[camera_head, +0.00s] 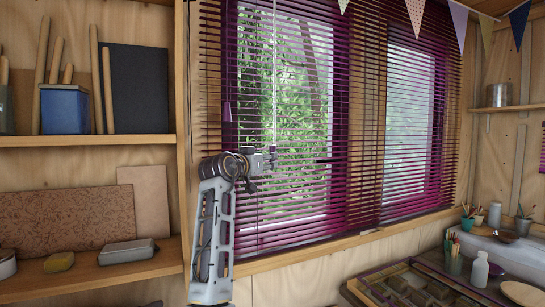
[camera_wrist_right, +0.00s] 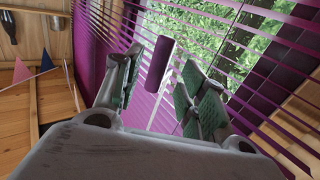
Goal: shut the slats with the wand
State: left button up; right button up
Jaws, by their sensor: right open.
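A purple blind (camera_head: 350,195) hangs across the window; its slats are open, with greenery showing through the gaps. A thin pale wand (camera_head: 274,75) hangs in front of it, its lower part reaching down to my right gripper (camera_head: 270,160). In the right wrist view, my right gripper (camera_wrist_right: 160,85) is open, its fingers apart. A purple cylinder (camera_wrist_right: 159,62) shows beyond and between the fingertips; I cannot tell whether it touches them. A purple tapered pull (camera_head: 227,111) hangs left of the wand in the head view. My left gripper is not in view.
Shelves (camera_head: 90,140) with a blue box (camera_head: 65,109), boards and small items stand left of my right arm. A worktable (camera_head: 430,285) with a divided tray and bottles is at lower right. Bunting (camera_head: 459,22) hangs at upper right.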

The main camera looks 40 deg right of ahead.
jog(key=shift+p+x, duration=0.7)
jog(key=shift+x, duration=2.05)
grip_shut()
